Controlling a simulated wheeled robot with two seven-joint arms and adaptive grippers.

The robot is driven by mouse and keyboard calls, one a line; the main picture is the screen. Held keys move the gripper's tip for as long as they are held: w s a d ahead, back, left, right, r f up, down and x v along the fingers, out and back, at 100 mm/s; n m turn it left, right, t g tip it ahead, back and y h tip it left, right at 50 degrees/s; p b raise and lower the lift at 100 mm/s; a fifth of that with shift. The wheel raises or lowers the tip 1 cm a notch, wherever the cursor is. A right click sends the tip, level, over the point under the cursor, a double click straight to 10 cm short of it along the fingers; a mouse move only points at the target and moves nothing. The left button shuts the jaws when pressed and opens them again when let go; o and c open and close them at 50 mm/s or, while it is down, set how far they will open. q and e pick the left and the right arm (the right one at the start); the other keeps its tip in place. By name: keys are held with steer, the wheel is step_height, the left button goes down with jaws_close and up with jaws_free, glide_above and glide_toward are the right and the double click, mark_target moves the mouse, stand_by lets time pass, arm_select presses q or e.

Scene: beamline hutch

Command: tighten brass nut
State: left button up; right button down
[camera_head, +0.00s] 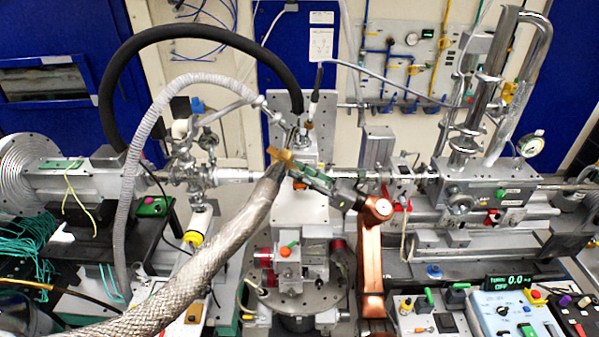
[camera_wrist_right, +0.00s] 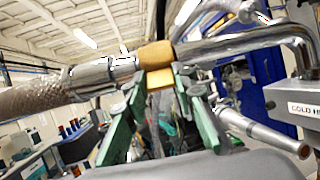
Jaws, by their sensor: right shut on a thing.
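The brass nut (camera_head: 279,154) sits at the upper end of a braided metal hose (camera_head: 170,270), near the middle of the head view. My right gripper (camera_head: 290,164), with green fingers, reaches the nut from the lower right. My left gripper is not in view.
A thick black hose (camera_head: 190,32) and a grey corrugated hose (camera_head: 135,160) arch at the left. A steel block with pipes and a dial gauge (camera_head: 530,146) stands at the right. Control boxes (camera_head: 505,315) fill the lower right. The bench is crowded around the nut.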

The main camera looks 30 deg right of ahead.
mark_target(290, 156)
steer(key=shift+d+r, duration=0.1)
steer(key=shift+r, duration=0.05)
steer(key=r+g+h, duration=0.1)
steer(key=r+g+h+p, duration=0.1)
steer(key=shift+s+d+g+h, duration=0.2)
steer(key=shift+d+g+h, duration=0.1)
steer(key=shift+g, duration=0.1)
step_height(290, 156, up, 2)
steer(key=g+h+p, duration=0.2)
steer(key=shift+d+g, duration=0.1)
steer(key=shift+g, duration=0.3)
steer(key=r+g+h+p, duration=0.1)
steer(key=p, duration=0.1)
steer(key=r+g+h+p, duration=0.1)
steer(key=g+p, duration=0.1)
steer(key=p, duration=0.1)
steer(key=w+r+g+h+p, duration=0.1)
steer(key=h+p, duration=0.1)
steer(key=p, duration=0.1)
steer(key=shift+a+n, duration=0.3)
steer(key=shift+a, duration=0.05)
steer(key=shift+w+a+r+g+h+p, duration=0.1)
steer(key=shift+w+a+g+h+p, duration=0.15)
steer(key=shift+g+h+p, duration=0.6)
steer(key=shift+y, duration=0.25)
